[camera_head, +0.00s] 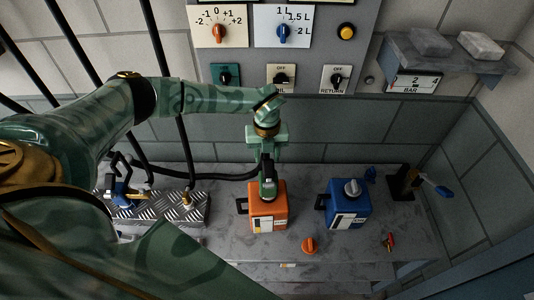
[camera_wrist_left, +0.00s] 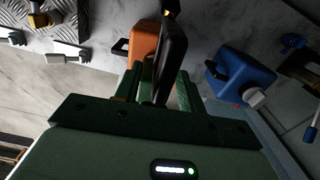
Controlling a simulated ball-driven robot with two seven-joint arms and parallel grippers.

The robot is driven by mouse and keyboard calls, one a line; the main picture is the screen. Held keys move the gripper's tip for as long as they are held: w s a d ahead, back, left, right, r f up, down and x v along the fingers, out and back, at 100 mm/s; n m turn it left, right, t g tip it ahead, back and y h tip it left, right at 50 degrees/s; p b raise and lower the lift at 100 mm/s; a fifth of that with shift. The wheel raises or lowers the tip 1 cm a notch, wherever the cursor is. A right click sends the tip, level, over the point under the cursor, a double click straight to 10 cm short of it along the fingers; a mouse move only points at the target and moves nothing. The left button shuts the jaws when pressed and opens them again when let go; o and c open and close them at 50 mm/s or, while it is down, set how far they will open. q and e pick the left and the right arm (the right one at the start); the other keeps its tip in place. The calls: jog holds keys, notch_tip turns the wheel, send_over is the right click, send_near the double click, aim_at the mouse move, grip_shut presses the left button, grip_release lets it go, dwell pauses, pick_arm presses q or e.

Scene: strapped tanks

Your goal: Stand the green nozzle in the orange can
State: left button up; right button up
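The orange can (camera_head: 266,214) stands upright on the grey bench, its handle on the left; it also shows in the wrist view (camera_wrist_left: 144,42). My left gripper (camera_head: 267,158) points down above the can. It is shut on the green nozzle (camera_head: 268,188), which looks mostly dark in the wrist view (camera_wrist_left: 170,65) with a small brass tip. The nozzle is roughly upright over the can's top. The can's opening is hidden behind it, so I cannot tell whether the tip is inside. My right gripper is out of view.
A blue can (camera_head: 345,208) stands close to the right. An orange knob-like cap (camera_head: 310,245) lies in front. A metal tread-plate holder (camera_head: 160,211) with a blue nozzle (camera_head: 122,194) is on the left. A control panel is behind.

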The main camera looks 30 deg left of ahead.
pick_arm(q)
notch_tip(320, 180, up, 16)
jog(key=b, duration=0.1)
jog(key=shift+r, duration=0.2)
dwell(0.3)
